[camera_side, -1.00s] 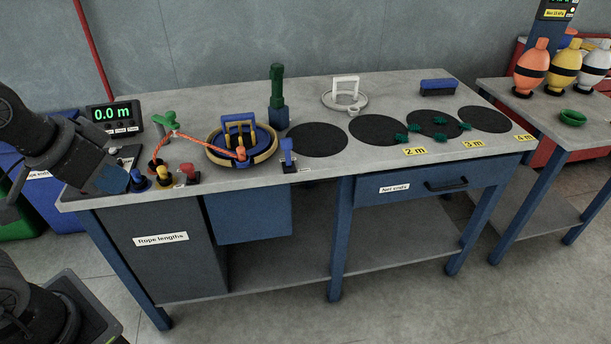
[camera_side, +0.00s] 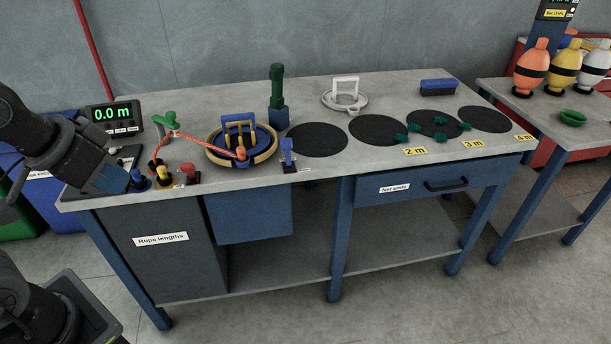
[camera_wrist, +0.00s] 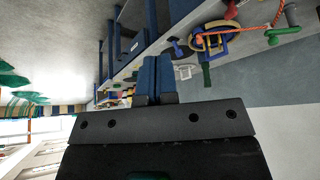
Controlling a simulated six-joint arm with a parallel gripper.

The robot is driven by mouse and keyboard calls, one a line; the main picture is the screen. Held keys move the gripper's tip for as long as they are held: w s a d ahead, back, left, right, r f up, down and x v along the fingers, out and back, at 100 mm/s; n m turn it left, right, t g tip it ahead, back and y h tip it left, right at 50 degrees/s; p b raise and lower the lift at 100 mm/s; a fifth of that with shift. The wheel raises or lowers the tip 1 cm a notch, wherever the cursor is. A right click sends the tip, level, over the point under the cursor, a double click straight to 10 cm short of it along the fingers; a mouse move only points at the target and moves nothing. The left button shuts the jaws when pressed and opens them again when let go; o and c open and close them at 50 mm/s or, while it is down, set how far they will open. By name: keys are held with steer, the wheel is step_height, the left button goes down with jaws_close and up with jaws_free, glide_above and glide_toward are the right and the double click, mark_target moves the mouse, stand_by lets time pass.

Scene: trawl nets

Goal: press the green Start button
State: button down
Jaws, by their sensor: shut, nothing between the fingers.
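I cannot make out a green Start button in either view. My gripper (camera_side: 113,180) is at the left end of the workbench (camera_side: 230,90) in the side view, low over its top, and hides what lies behind it. In the wrist view my gripper's blue fingers (camera_wrist: 155,75) are together with nothing between them.
Blue (camera_side: 138,181), yellow (camera_side: 164,177) and red (camera_side: 189,174) knobs stand just right of the gripper. An orange rope (camera_side: 200,139) runs from a green cleat (camera_side: 165,121) to a yellow-and-blue ring (camera_side: 213,155). Black discs (camera_side: 317,140) lie farther right.

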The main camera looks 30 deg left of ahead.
stand_by(0.3)
steer(key=w+a+f+t+y, duration=0.1)
steer(key=w+a+y, duration=0.4)
steer(key=a, duration=0.7)
steer(key=w+a+f+t+y, duration=0.1)
steer(key=w+a+t+y, duration=0.1)
steer(key=w+a, duration=0.75)
steer(key=s+a+f+m+h, duration=0.3)
steer(key=a+f, duration=0.7)
steer(key=a, duration=0.4)
steer(key=shift+s+f+m+h, duration=0.4)
steer(key=shift+s+m, duration=0.5)
steer(key=shift+s, duration=0.25)
steer(key=shift+f, duration=4.35)
steer(key=shift+f, duration=0.15)
